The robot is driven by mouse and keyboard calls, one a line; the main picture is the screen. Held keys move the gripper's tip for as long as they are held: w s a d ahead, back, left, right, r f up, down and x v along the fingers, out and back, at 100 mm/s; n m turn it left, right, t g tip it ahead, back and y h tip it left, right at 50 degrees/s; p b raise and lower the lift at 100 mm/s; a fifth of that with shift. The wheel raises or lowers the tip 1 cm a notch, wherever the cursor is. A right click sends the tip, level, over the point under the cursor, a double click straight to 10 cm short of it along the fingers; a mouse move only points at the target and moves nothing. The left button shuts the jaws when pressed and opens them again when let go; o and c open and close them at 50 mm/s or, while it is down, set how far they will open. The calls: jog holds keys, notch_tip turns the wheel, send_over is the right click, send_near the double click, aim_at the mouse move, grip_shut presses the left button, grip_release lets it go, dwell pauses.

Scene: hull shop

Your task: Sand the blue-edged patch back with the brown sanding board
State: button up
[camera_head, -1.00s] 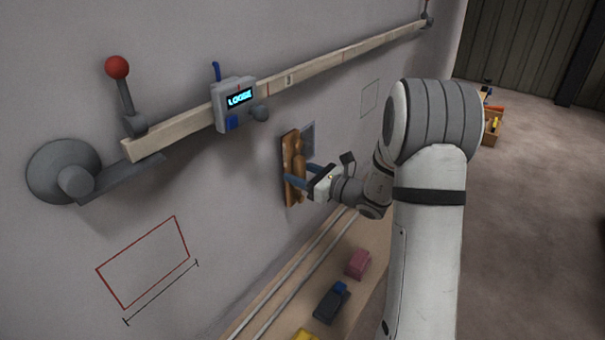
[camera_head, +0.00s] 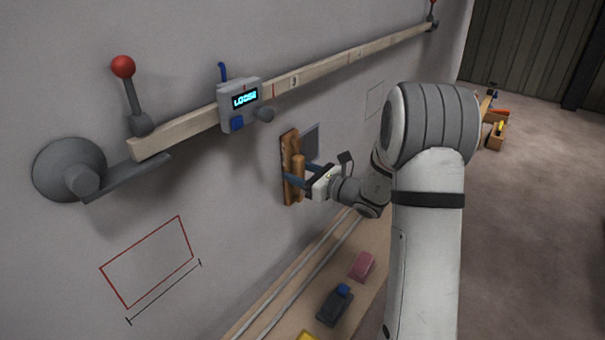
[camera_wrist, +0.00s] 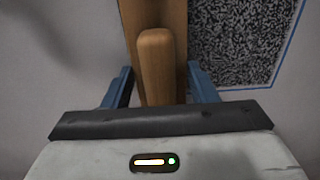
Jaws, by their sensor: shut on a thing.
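The brown sanding board (camera_head: 289,150) is upright against or very close to the grey wall, with its raised wooden handle toward me. My gripper (camera_head: 296,179) is shut on that handle, and its blue fingers stand on either side of it. In the wrist view the board (camera_wrist: 181,45) runs upward between the fingers of the gripper (camera_wrist: 160,88). The blue-edged patch (camera_wrist: 245,40) is a dark speckled rectangle just right of the board. In the head view the patch (camera_head: 311,140) is partly hidden behind the board. Whether the board touches the wall is unclear.
A long wooden batten (camera_head: 330,66) crosses the wall above, carrying a box reading LOOSE (camera_head: 240,103). A red-outlined rectangle (camera_head: 148,262) is at lower left. A shelf below holds a dark block (camera_head: 333,306) and a pink block (camera_head: 362,266). Bare wall lies left of the board.

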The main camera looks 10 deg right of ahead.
aim_at(312, 144)
jog(key=shift+w+d+r+p, duration=0.1)
jog(key=shift+w+d+p, duration=0.45)
jog(key=shift+w+d, duration=4.65)
jog(key=shift+a+r+p, duration=0.1)
jog(key=shift+r+p, duration=0.35)
jog(key=shift+r, duration=0.4)
jog(key=shift+s+a+r+b, duration=0.1)
jog(key=shift+s+a+b, duration=0.35)
jog(key=shift+s+a, duration=0.7)
